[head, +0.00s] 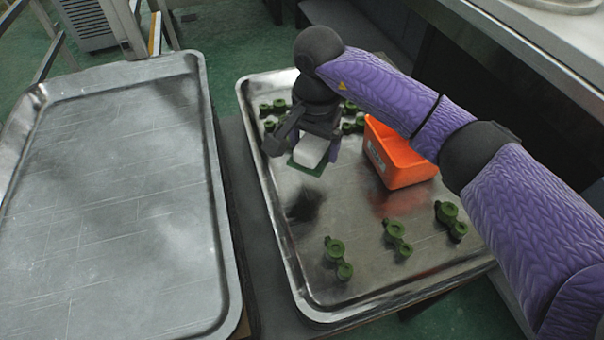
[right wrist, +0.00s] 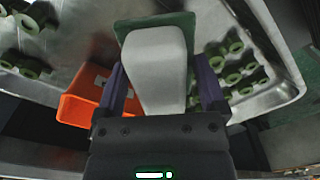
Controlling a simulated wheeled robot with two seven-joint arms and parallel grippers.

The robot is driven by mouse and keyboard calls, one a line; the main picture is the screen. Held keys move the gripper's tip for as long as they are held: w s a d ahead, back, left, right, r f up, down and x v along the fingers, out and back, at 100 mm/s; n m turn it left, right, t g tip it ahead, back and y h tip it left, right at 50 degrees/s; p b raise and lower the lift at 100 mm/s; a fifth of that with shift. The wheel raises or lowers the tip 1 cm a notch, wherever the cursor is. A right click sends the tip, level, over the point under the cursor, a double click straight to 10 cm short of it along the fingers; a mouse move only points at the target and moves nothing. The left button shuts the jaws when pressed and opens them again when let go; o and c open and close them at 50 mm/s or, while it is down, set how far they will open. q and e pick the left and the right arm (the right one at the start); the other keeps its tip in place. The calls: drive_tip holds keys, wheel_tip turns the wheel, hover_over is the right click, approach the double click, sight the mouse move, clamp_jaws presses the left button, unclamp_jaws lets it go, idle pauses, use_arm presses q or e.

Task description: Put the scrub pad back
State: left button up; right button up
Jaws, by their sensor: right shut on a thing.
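The scrub pad (head: 311,151) has a pale grey block-like handle and a flat green pad underneath. My right gripper (head: 308,140) is shut on its handle and holds it over the right-hand metal tray (head: 345,215), left of the orange bin. A dark shadow lies on the tray below it, so it seems to be above the surface. In the right wrist view the scrub pad (right wrist: 155,65) sits between the two fingers, with the green part at the far end. The orange bin (head: 397,155) stands on the tray; its inside is mostly hidden. My left gripper is not in view.
Several green wax parts (head: 397,238) stand on the right-hand tray, in a front row and behind my gripper. An empty metal tray (head: 120,200) lies at left. The tray's middle, left of the orange bin, is clear.

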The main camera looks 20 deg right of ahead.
sight(314, 138)
wheel_tip(314, 138, down, 9)
drive_tip(key=b, duration=0.3)
drive_tip(key=shift+b, duration=0.3)
drive_tip(key=shift+r, duration=0.25)
drive_tip(key=shift+f, duration=0.1)
drive_tip(key=o, duration=0.9)
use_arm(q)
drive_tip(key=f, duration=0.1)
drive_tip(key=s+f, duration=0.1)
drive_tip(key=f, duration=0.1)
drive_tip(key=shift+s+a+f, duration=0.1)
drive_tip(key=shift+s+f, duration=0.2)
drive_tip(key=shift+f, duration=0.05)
use_arm(e)
wheel_tip(314, 138, up, 12)
drive_tip(key=p, duration=0.5)
drive_tip(key=shift+r+p, duration=0.2)
drive_tip(key=shift+p, duration=0.2)
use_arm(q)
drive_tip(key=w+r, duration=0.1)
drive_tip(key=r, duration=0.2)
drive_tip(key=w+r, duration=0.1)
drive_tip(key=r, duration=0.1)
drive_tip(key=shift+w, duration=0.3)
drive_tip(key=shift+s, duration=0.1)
use_arm(e)
drive_tip(key=shift+f, duration=0.1)
